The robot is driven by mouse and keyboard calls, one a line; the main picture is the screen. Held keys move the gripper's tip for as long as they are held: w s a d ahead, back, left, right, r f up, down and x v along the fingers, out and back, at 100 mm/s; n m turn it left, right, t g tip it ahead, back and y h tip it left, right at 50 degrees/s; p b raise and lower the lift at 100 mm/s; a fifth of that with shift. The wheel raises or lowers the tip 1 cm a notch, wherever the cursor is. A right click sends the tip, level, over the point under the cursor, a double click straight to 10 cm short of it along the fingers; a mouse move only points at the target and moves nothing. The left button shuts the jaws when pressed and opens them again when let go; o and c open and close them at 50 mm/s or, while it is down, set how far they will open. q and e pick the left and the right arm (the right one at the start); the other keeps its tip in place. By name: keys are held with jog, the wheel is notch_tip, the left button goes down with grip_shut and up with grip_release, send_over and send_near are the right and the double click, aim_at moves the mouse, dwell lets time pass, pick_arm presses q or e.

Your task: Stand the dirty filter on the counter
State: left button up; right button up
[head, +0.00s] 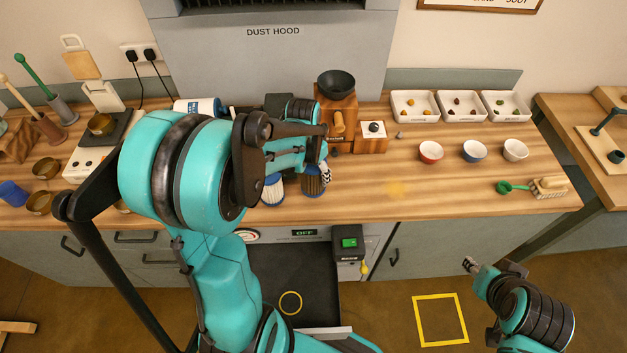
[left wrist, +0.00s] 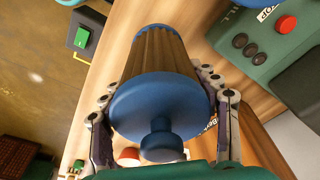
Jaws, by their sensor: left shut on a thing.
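The dirty filter (left wrist: 162,75) has a brown pleated body, blue end caps and a blue knob facing my wrist. My left gripper (left wrist: 162,115) is shut on it, with a finger on each side. In the head view the dirty filter (head: 314,184) shows below my left gripper (head: 318,165), over the front part of the counter (head: 380,193). I cannot tell whether its lower end touches the wood. A white pleated filter (head: 272,191) with blue ends stands just left of it. My right gripper (head: 472,265) is low at the right, away from the counter; its fingers are too small to judge.
A wooden grinder (head: 338,113) with a dark bowl and a small wooden box (head: 371,138) stand behind. Red (head: 430,152), blue (head: 474,151) and white (head: 515,150) bowls are to the right. A switch box (head: 349,243) hangs at the counter front. Counter right of the filter is clear.

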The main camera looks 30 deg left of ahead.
aim_at(314, 180)
pick_arm(q)
jog(key=shift+s+a+f, duration=0.1)
jog(key=shift+f, duration=0.1)
notch_tip(314, 180, down, 4)
jog(key=shift+r+b, duration=0.1)
jog(key=shift+b, duration=0.6)
jog(key=shift+r, duration=0.1)
jog(key=o, duration=0.9)
jog(key=shift+f, duration=0.25)
jog(key=o, duration=0.4)
jog(key=shift+r, duration=0.15)
